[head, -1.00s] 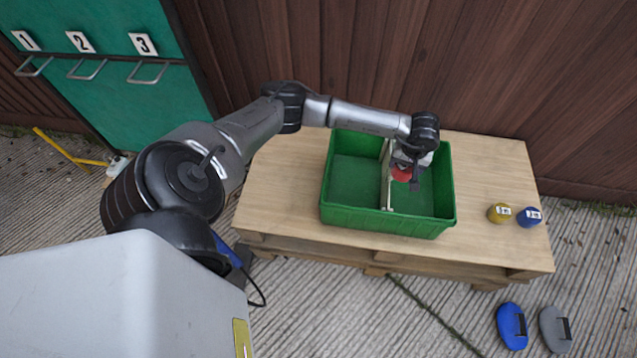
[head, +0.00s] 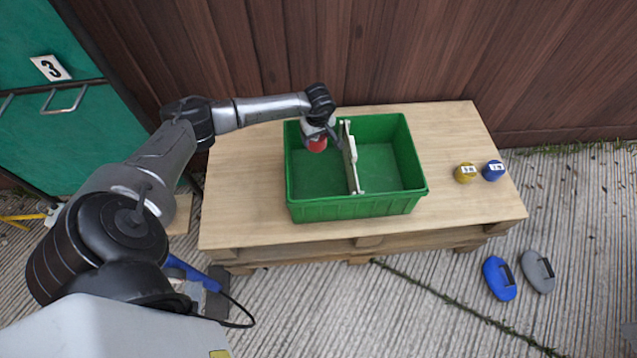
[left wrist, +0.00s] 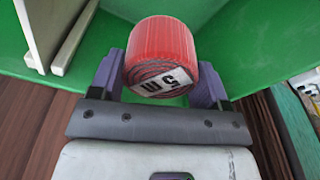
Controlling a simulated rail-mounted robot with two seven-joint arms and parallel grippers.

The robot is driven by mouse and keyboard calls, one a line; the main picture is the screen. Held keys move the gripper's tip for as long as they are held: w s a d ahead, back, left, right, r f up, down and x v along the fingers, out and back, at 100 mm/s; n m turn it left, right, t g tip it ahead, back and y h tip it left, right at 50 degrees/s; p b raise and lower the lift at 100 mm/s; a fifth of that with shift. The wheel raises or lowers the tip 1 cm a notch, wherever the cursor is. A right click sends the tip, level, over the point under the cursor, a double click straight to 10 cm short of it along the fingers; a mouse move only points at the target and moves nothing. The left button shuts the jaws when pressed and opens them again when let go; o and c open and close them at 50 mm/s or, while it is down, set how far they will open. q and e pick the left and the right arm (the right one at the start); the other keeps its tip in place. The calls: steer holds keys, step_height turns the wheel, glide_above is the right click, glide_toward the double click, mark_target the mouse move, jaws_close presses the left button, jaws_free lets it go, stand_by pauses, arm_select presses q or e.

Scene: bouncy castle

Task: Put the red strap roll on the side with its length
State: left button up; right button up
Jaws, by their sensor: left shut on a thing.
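The red strap roll (head: 317,145) has a white label that reads "5M", upside down in the left wrist view (left wrist: 162,60). My left gripper (head: 320,132) is shut on the roll, with a purple finger on each side of it in the left wrist view (left wrist: 163,85). The green crate (head: 345,209) stands on the wooden table, split by a pale divider (head: 351,160) into a left and a right side. The gripper and roll are over the back of the left side, near the divider. The exact height of the roll is hard to tell. My right gripper does not show.
A yellow roll (head: 465,173) and a blue roll (head: 493,170), both labelled, stand on the table (head: 450,130) right of the crate. Blue (head: 499,278) and grey (head: 538,271) objects lie on the ground. Both crate sides look empty. A wooden wall stands behind.

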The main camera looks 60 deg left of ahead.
mark_target(315, 144)
arm_select(q)
steer(key=shift+a+f, duration=0.3)
steer(key=shift+f, duration=0.15)
steer(key=shift+f+b, duration=0.35)
steer(key=shift+f, duration=0.05)
step_height(315, 144, down, 4)
steer(key=shift+r+b, duration=0.2)
steer(key=shift+b, duration=0.7)
steer(key=shift+s+f, duration=0.15)
steer(key=shift+f, duration=0.4)
step_height(315, 144, down, 4)
steer(key=b, duration=0.2)
steer(key=shift+f+b, duration=0.1)
steer(key=shift+b, duration=0.3)
steer(key=shift+f, duration=0.2)
steer(key=shift+a, duration=0.1)
